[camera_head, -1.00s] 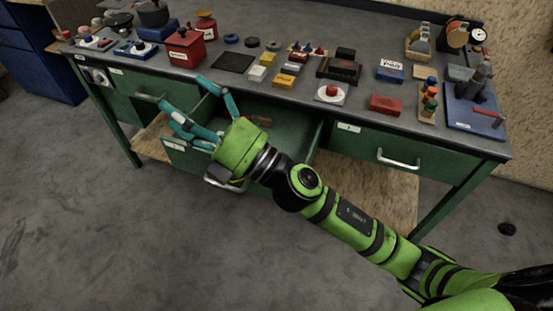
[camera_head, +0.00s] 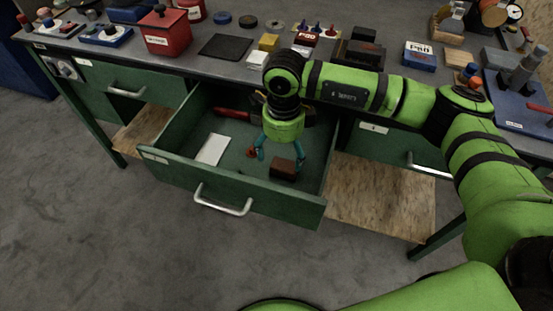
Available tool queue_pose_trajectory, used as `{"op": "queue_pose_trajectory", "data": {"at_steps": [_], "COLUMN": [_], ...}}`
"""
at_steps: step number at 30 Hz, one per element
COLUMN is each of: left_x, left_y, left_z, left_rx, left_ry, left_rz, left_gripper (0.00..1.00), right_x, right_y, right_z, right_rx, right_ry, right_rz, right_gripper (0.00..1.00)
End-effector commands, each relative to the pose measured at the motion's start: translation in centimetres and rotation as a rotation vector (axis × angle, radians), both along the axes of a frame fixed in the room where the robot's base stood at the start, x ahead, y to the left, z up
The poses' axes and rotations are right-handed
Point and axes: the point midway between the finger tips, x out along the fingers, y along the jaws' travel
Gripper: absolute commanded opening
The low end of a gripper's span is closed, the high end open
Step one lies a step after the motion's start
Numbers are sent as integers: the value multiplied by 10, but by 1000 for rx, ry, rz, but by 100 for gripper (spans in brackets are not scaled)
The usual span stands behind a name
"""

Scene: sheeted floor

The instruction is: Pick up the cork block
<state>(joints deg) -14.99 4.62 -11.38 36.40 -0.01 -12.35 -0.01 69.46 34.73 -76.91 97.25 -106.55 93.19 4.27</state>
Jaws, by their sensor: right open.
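A brown block, seemingly the cork block (camera_head: 284,168), lies in the open green drawer (camera_head: 240,199), towards its front right. My right gripper (camera_head: 279,157) points down into the drawer with its teal fingers spread. One finger is to the left of the block; the other is at its right edge. Whether it touches the block I cannot tell. The gripper is open and holds nothing. My left gripper is not in view.
The drawer also holds a white card (camera_head: 212,149), a red-handled item (camera_head: 231,113) and a small red object (camera_head: 251,153) by the left finger. The cluttered grey workbench top (camera_head: 190,62) lies behind. The floor in front is clear.

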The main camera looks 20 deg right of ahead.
Motion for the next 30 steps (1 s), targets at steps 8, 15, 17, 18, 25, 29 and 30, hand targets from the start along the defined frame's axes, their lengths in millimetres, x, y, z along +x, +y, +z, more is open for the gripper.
{"op": "queue_pose_trajectory", "data": {"at_steps": [8, 15, 17, 18, 25, 29, 30], "left_x": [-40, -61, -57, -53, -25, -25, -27], "left_y": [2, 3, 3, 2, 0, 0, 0], "left_z": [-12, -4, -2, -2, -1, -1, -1], "left_rx": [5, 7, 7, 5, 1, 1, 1], "left_ry": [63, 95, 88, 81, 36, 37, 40], "left_rz": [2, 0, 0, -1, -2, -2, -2], "left_gripper": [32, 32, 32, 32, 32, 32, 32], "right_x": [0, 2, 3, 2, 3, 3, 3], "right_y": [0, -3, -4, -3, -3, -3, -3], "right_z": [-25, -55, -65, -71, -83, -83, -83], "right_rx": [0, 0, 1, 1, 2, 2, 2], "right_ry": [1, 4, 3, 3, 0, 0, 0], "right_rz": [0, -1, 1, 2, 2, 2, 2], "right_gripper": [87, 87, 87, 87, 87, 87, 75]}}
